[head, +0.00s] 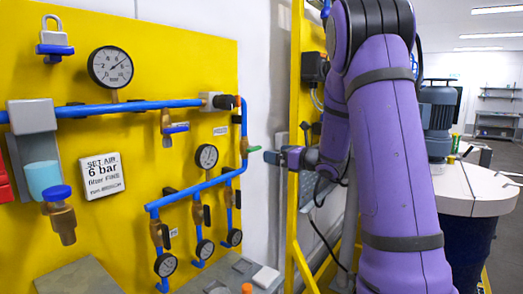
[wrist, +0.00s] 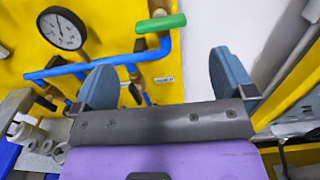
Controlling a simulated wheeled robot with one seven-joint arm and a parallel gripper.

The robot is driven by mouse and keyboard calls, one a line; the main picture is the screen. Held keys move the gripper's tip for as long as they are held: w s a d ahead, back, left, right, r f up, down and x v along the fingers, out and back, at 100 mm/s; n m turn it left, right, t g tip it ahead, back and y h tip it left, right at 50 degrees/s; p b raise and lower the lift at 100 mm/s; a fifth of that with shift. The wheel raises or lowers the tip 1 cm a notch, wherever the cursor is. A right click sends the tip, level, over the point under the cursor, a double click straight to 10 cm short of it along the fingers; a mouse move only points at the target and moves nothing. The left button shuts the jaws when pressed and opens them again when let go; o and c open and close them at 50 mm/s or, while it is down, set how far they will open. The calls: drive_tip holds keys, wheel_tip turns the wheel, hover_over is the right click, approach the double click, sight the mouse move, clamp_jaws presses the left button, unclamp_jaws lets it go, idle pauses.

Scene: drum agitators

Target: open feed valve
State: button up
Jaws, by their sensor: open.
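A valve with a green lever (head: 250,147) sits on the blue pipe near the right edge of the yellow panel (head: 140,75). The green lever (wrist: 161,23) also shows at the top of the wrist view, lying nearly level across the blue pipe. My gripper (head: 272,158) is just right of the lever in the head view, apart from it. In the wrist view my gripper (wrist: 164,80) is open and empty, and the lever shows ahead, above the gap between the fingers. No readable label names the feed valve.
A blue-handled valve (head: 176,128) hangs from the upper blue pipe (head: 150,105). Gauges, such as the large one (head: 110,67), stand out from the panel. A yellow frame post (head: 294,140) rises close to my arm. A round drum top (head: 475,190) with a motor (head: 438,118) is at right.

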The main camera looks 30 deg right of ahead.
sight(257, 149)
drive_tip(key=x, duration=1)
drive_tip(key=shift+w, duration=0.1)
drive_tip(key=c, duration=0.9)
